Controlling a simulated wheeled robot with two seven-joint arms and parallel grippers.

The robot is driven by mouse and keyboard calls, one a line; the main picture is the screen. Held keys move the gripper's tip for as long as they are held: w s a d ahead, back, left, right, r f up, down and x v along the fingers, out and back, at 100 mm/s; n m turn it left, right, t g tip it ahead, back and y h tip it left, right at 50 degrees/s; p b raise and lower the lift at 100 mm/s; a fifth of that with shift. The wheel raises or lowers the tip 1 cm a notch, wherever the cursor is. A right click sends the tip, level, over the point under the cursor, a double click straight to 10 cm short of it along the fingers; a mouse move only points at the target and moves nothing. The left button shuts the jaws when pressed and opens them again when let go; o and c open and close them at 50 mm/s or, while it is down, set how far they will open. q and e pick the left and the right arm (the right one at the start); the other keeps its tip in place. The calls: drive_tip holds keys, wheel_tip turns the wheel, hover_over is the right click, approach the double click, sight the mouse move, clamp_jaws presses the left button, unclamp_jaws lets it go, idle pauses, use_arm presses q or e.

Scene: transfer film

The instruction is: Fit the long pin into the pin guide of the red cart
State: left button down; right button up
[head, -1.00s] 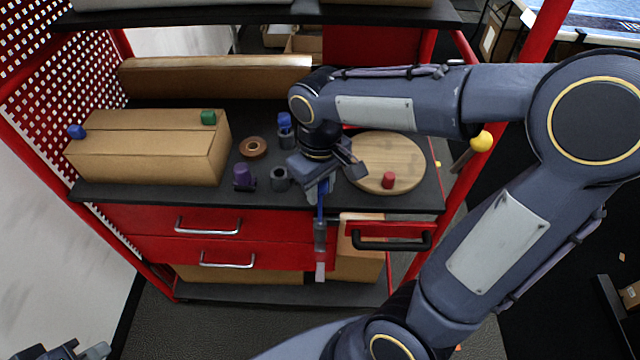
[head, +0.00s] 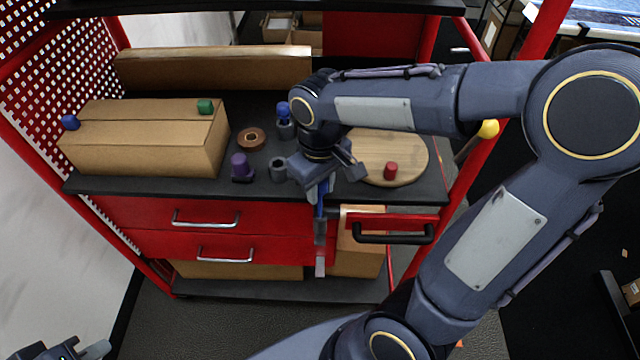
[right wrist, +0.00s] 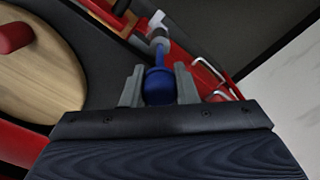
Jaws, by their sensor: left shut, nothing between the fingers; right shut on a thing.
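My right gripper (head: 320,190) is shut on the blue long pin (head: 320,205), in front of the cart's top edge. In the right wrist view the pin's thick blue head (right wrist: 158,88) sits between the two grey fingers. Its shaft points down to a grey, ring-like pin guide (right wrist: 158,36) at the red cart's front. In the head view the grey guide (head: 320,232) lies straight below the blue shaft, with a pale pink piece under it. I cannot tell how deep the tip sits. My left gripper (head: 80,352) is shut and empty at the bottom left corner, partly cut off.
The cart's dark top (head: 240,195) holds a cardboard box (head: 150,150), a tape roll (head: 251,138), a purple pin (head: 240,165), grey cups and a round wooden board (head: 410,150) with a red peg (head: 390,171). A black handle (head: 392,236) is right of the guide.

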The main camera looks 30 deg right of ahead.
sight(320, 197)
drive_tip(key=shift+f+b, duration=1.15)
drive_tip(key=shift+f, duration=0.45)
drive_tip(key=o, duration=1)
wheel_tip(320, 197, up, 8)
drive_tip(key=shift+f+p, duration=0.1)
drive_tip(key=shift+p, duration=0.35)
drive_tip(key=s+m+t+y, duration=0.1)
drive_tip(key=s+t, duration=0.1)
drive_tip(key=s, duration=0.2)
drive_tip(key=s+f+m+t+y+p, duration=0.1)
drive_tip(key=s+m, duration=0.1)
drive_tip(key=s, duration=0.1)
drive_tip(key=s+a+m+t+y, duration=0.1)
drive_tip(key=s+t, duration=0.1)
drive_tip(key=s, duration=0.2)
drive_tip(key=shift+s+f+t+y, duration=0.3)
drive_tip(key=shift+s+f+y, duration=0.05)
drive_tip(key=shift+y, duration=0.05)
